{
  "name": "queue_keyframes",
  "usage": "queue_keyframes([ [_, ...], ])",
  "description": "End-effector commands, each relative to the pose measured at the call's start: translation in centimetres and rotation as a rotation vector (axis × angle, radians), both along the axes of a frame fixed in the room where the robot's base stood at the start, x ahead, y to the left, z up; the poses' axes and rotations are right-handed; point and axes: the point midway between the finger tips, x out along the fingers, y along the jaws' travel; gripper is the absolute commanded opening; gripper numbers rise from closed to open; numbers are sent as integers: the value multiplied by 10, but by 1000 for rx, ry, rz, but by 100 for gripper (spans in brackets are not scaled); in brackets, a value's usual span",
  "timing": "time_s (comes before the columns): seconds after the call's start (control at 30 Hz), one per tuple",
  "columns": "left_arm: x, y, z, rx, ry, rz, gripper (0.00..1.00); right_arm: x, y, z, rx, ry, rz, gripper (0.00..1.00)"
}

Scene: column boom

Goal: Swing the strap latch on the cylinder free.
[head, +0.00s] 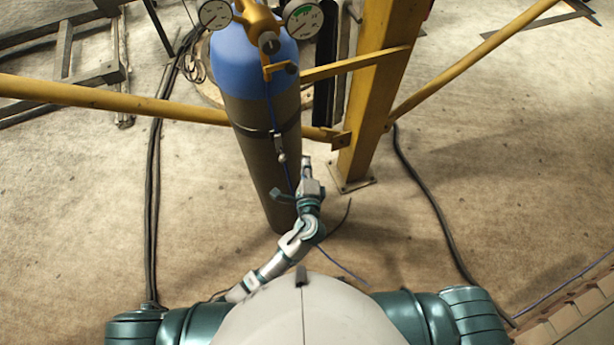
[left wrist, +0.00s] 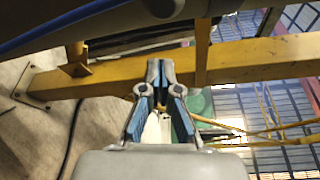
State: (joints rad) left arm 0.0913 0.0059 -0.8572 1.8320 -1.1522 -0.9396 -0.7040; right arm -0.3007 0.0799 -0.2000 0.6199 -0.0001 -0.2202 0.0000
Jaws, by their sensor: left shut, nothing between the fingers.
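The cylinder (head: 262,165), blue at the top and dark grey-brown below, stands upright in the head view. A thin dark strap goes around it, and the small strap latch (head: 278,143) hangs on its front with a pale round knob below. Whether the latch is still hooked is too small to tell. My left gripper (head: 306,160) is just right of the latch and appears apart from it. In the left wrist view my left gripper (left wrist: 159,64) has its fingertips together with nothing between them. My right gripper is not in view.
A yellow post (head: 375,95) with braces stands right behind the cylinder. A yellow rail (head: 115,101) runs from the left to the cylinder. Two gauges (head: 303,20) top the cylinder. Dark cables (head: 152,210) lie on the floor. The floor at right is mostly clear.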

Motion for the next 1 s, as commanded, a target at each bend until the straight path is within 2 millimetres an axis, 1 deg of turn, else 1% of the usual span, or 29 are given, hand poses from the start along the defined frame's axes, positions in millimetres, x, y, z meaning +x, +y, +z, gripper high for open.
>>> queue_keyframes([
  [0.03, 11, 0, 1, 2, -2, 0, 0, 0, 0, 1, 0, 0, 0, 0],
  [0.07, 17, 0, 0, 2, -1, 1, 0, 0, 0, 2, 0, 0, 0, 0],
  [0.1, 11, 9, 2, 3, 1, 0, 0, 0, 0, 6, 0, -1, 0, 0],
  [0.2, 5, 22, 7, 1, 0, -1, 0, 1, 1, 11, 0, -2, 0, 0],
  [0.37, 1, 35, 9, 0, 1, -1, 0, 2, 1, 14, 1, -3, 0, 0],
  [0.8, 0, 36, 9, 1, 2, -1, 0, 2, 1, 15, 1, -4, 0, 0],
  [1.0, 7, 37, 11, 32, 12, -1, 0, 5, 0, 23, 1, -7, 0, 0],
])
